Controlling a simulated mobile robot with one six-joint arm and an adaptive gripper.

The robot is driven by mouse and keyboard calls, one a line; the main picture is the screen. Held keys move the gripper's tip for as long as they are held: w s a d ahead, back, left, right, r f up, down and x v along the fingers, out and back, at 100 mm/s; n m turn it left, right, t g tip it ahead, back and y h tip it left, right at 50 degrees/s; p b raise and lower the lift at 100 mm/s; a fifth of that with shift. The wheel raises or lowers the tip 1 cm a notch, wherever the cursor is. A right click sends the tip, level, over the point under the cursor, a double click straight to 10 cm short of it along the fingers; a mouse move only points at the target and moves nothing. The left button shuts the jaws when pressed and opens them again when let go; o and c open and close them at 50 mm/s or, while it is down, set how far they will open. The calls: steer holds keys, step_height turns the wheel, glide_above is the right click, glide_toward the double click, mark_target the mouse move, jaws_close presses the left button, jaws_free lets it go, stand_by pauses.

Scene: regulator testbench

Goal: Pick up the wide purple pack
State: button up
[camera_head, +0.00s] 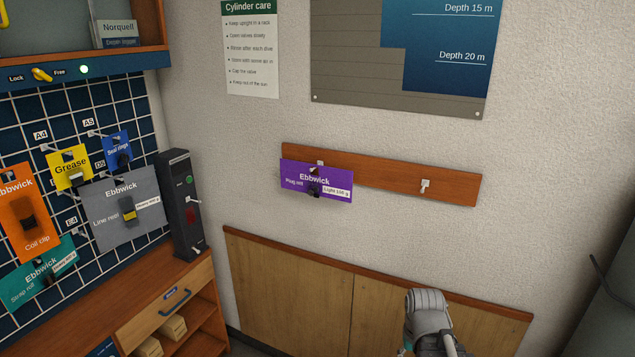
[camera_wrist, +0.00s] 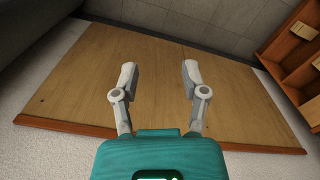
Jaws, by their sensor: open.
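The wide purple pack (camera_head: 300,183) hangs from a hook near the left end of a wooden rail on the wall in the head view. It reads "Ebbwick", "Plug roll" and "Light", and a dark item shows on its front. My gripper shows in the wrist view (camera_wrist: 158,78) with its two fingers apart and nothing between them. In the head view part of my arm shows at the bottom, below and to the right of the pack; the fingertips cannot be made out there. The pack is not in the wrist view.
The wooden rail (camera_head: 455,189) has a second, empty hook (camera_head: 425,186) at right. Wood panels (camera_head: 285,280) line the lower wall. At left, a pegboard holds orange, yellow, blue, grey (camera_head: 140,187) and teal packs. A dark upright device (camera_head: 182,215) stands on the bench beside it.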

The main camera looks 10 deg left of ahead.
steer(key=o, duration=0.5)
steer(key=shift+w+r, duration=0.1)
steer(key=shift+w, duration=0.15)
steer(key=shift+o, duration=0.5)
steer(key=shift+w, duration=0.25)
steer(key=w+a+r+m+t+h+p, duration=0.2)
steer(key=w+a+r+t+h, duration=0.25)
steer(key=w, duration=0.45)
steer(key=w+a+r+m+t+h+p, duration=0.25)
steer(key=w+a+r, duration=0.3)
steer(key=w, duration=0.35)
steer(key=w+a+r+t, duration=0.2)
steer(key=a+r, duration=0.3)
steer(key=a, duration=0.3)
steer(key=w+a+r+t+p, duration=0.1)
steer(key=w+a+r+t, duration=0.2)
steer(key=a, duration=0.5)
steer(key=w+a+r+t+p, duration=0.1)
steer(key=w+a+r+t, duration=0.2)
steer(key=a+r+t, duration=0.2)
steer(key=a+r, duration=0.2)
steer(key=a, duration=0.1)
steer(key=shift+w+r+y, duration=0.2)
steer(key=shift+r+y, duration=0.05)
steer(key=shift+y, duration=0.15)
steer(key=shift+n, duration=0.25)
